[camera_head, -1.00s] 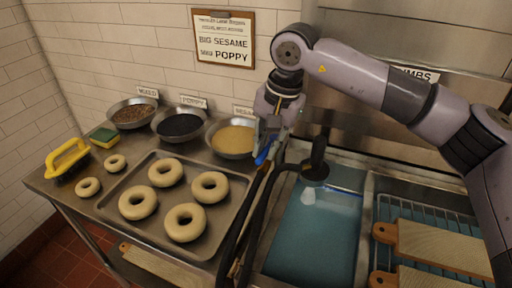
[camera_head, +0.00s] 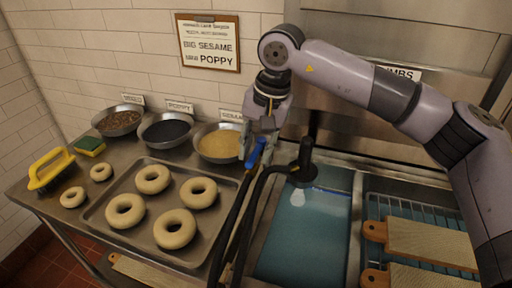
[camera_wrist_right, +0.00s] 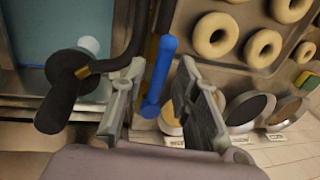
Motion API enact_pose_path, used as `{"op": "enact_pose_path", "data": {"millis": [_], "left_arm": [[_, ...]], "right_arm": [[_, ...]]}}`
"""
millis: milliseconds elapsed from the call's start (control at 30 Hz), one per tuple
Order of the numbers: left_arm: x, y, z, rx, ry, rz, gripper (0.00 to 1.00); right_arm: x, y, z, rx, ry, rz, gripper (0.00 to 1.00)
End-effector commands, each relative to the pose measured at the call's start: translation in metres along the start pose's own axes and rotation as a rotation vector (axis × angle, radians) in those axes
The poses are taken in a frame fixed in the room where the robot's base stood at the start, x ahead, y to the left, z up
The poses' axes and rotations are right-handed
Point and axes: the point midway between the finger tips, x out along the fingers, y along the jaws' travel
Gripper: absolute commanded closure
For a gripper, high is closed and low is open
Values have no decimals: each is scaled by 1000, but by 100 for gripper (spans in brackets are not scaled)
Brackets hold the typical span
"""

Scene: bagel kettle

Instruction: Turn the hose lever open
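The blue hose lever (camera_head: 256,152) stands by the black hose between the bagel tray and the water basin. It also shows in the right wrist view (camera_wrist_right: 160,75), upright in the picture. My right gripper (camera_head: 259,140) is at the lever. In the right wrist view its two fingers (camera_wrist_right: 157,110) are spread apart, one on each side of the lever, with visible gaps. I cannot tell whether a finger touches it. The black hose (camera_head: 235,215) runs beside the lever to a black spray nozzle (camera_head: 303,165) over the basin. My left gripper is not in view.
The basin (camera_head: 305,235) holds blue water. A bagel tray (camera_head: 138,237) and bowls of mixed seeds (camera_head: 119,120), poppy (camera_head: 167,131) and sesame (camera_head: 219,144) lie left. A wooden paddle (camera_head: 432,243) lies on the rack at right.

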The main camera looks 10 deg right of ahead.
Motion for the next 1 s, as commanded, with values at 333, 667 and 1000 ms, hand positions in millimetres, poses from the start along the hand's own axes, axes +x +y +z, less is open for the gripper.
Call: {"op": "enact_pose_path", "data": {"millis": [333, 667, 1000], "left_arm": [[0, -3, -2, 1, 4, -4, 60], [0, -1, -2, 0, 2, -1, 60], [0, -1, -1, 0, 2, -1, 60]], "right_arm": [[0, 0, 0, 1, -1, 1, 66], [-51, -1, 0, 1, 2, -2, 66], [-110, -1, 0, 2, 0, 0, 66]]}}
